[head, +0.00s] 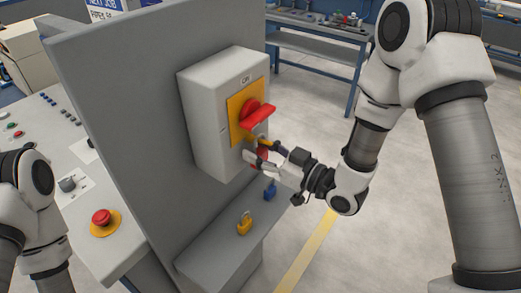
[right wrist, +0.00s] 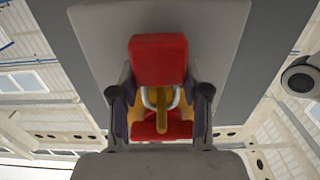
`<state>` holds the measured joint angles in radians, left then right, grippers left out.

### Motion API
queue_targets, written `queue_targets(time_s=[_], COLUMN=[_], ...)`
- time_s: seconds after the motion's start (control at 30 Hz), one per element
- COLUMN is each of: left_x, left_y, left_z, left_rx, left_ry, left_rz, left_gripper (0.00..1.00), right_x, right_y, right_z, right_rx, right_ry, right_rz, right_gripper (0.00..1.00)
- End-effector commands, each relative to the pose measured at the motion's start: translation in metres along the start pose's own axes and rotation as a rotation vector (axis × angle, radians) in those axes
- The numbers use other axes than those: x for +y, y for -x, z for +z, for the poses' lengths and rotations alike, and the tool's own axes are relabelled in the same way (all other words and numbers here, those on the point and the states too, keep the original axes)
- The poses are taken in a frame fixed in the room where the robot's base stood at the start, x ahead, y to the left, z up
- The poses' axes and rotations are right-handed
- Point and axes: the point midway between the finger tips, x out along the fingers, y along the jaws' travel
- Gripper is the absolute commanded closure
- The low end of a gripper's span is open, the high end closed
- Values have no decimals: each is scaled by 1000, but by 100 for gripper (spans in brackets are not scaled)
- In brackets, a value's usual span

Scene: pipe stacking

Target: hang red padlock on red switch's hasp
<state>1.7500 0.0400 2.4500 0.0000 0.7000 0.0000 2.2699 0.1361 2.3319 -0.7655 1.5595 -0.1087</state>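The red switch (head: 255,115) sits on a yellow plate on a grey box fixed to an upright panel. Its yellow hasp (head: 262,140) juts out just below the handle. My right gripper (head: 258,158) is at the hasp, its fingers shut on the red padlock (head: 262,154). My left gripper is out of view.
A yellow padlock (head: 244,225) and a blue padlock (head: 270,191) stand on the ledge (head: 215,255) below the box. A console with a red button (head: 101,217) is left of the panel. Open floor lies right of the ledge.

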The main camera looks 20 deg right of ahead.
Motion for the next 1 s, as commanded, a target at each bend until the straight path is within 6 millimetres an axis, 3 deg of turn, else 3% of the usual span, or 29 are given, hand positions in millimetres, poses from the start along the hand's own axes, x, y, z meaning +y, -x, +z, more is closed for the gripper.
queue_targets(time_s=[0.03, 0.07, 0.1, 0.43, 0.8, 1.0], left_x=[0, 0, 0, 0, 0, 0], left_y=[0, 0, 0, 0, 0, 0], left_z=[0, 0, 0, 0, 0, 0], left_rx=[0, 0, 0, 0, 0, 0], left_ry=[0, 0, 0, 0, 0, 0], left_rz=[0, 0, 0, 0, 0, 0], left_gripper=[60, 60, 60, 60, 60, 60], right_x=[0, 0, 0, 1, 2, 0], right_y=[0, 0, 0, 4, 62, 75], right_z=[0, 0, 0, 0, 0, 0], right_rx=[0, 0, 0, -1, 2, 2], right_ry=[0, 0, 0, -3, -5, -1], right_rz=[0, 0, 0, 2, 6, 1], right_gripper=[36, 25, 24, 24, 24, 24])
